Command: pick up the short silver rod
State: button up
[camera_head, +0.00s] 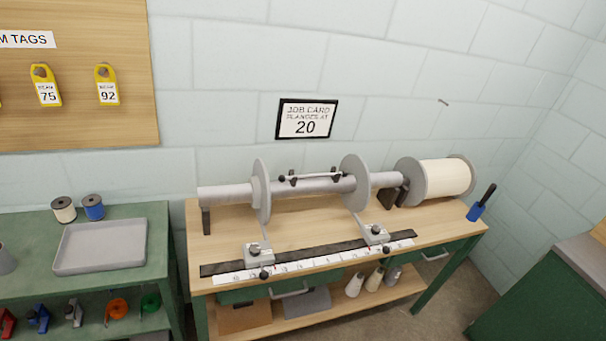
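A thin silver rod (318,177) with dark ends lies level above the thick grey beam (315,187), between its two round grey flanges. Dark clips seem to hold it there. The left flange (261,191) and the right flange (356,183) stand upright on the beam, which rests over the wooden bench. I cannot tell for sure that this is the short silver rod; no other loose silver rod shows clearly. My gripper is not in view.
A green bench with a grey tray (112,222) stands at left, a green cabinet (540,285) at right. Floor shows between.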

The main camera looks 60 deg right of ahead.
aim_at(282, 178)
jog(key=z, duration=1.5)
